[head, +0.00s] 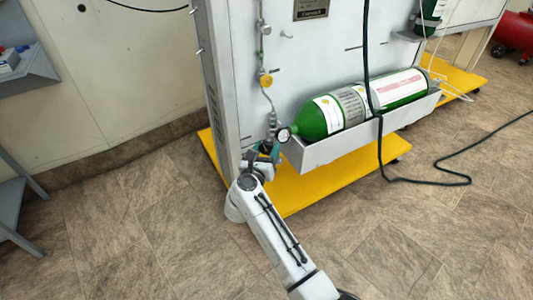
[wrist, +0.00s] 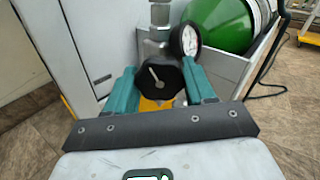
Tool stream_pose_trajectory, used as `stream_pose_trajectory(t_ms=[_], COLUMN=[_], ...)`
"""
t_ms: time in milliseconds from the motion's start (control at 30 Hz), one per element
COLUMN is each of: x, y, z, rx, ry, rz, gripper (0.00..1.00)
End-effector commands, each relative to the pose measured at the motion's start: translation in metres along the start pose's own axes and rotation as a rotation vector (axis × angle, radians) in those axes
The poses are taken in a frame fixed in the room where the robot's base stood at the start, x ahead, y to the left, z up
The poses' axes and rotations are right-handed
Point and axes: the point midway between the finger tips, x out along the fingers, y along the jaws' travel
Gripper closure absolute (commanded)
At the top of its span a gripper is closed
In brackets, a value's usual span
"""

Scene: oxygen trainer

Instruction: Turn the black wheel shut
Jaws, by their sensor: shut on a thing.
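The black wheel (wrist: 155,77) shows in the wrist view, a faceted knob with a pale pointer line on its face. It sits below a metal valve fitting (wrist: 158,35). My gripper (wrist: 160,84) has its two teal fingers on either side of the wheel, shut on it. A round gauge (wrist: 186,40) stands just right of the wheel, close to the right finger. In the head view my gripper (head: 264,152) is at the valve by the neck of the green cylinder (head: 318,116), and the wheel is hidden there by the gripper.
The green cylinder lies in a grey tray (head: 330,148) on the panel (head: 320,60). A yellow base plate (head: 300,188) is below. A black hose (head: 379,120) hangs in front of the tray and runs across the floor. Tiled floor is clear at left.

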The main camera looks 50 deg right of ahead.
Motion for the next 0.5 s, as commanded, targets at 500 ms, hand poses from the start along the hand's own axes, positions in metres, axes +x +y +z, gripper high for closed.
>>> stream_pose_trajectory(t_ms=[500], x=[0.0003], y=[-0.0013], z=[-0.0089], rx=[0.372], ry=[0.009], rz=[-0.005], gripper=[0.77])
